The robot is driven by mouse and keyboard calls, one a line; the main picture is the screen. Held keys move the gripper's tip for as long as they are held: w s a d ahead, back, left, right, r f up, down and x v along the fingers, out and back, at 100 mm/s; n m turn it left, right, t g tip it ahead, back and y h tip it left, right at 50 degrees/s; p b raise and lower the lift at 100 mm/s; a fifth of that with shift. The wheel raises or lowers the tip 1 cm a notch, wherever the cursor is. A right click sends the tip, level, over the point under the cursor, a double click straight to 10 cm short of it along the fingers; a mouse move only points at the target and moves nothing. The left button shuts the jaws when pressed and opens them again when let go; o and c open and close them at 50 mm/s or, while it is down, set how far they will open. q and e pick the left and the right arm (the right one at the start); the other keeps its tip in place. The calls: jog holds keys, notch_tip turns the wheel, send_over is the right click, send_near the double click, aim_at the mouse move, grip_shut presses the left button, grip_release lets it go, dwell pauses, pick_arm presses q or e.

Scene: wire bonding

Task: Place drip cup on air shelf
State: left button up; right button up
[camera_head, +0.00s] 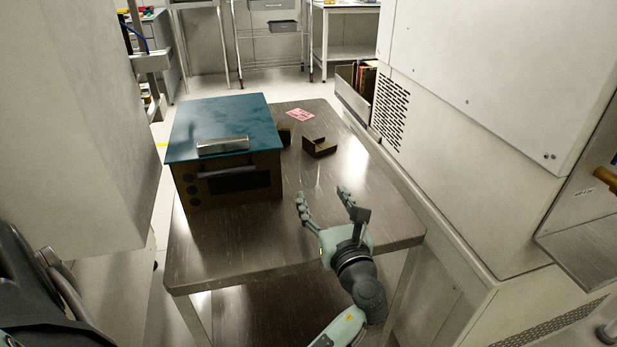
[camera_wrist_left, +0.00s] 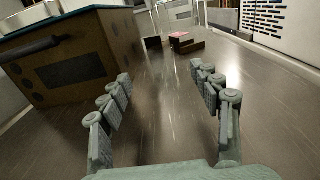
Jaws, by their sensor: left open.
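My left gripper (camera_head: 322,194) is open and empty above the near right part of the steel table (camera_head: 235,250). Its spread fingers also show in the left wrist view (camera_wrist_left: 161,76), with only bare tabletop between them. I cannot pick out a drip cup or an air shelf for certain. A silver bar-like piece (camera_head: 223,145) lies on the near edge of a blue-topped brown box (camera_head: 220,110), which stands left of the gripper. Small brown open pieces, one of them a tray-like block (camera_head: 320,147), sit beyond the gripper. My right gripper is not in view.
A pink card (camera_head: 300,115) lies at the back of the table. A large white machine with a vent grille (camera_head: 390,108) flanks the right side, and a white cabinet (camera_head: 90,120) stands at the left. The table's front is clear.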

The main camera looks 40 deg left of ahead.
aim_at(312, 172)
pick_arm(q)
jog(key=b+x, duration=0.1)
jog(key=x, duration=0.4)
jog(key=shift+w, duration=0.1)
jog(key=b+x, duration=0.1)
jog(key=x, duration=0.2)
jog(key=shift+w+a+f, duration=0.1)
jog(key=shift+w+a, duration=0.1)
jog(key=shift+a, duration=0.05)
jog(key=shift+w+a, duration=0.25)
jog(key=shift+a, duration=0.05)
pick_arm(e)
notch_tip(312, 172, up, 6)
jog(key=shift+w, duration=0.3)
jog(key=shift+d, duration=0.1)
pick_arm(q)
jog(key=c, duration=1)
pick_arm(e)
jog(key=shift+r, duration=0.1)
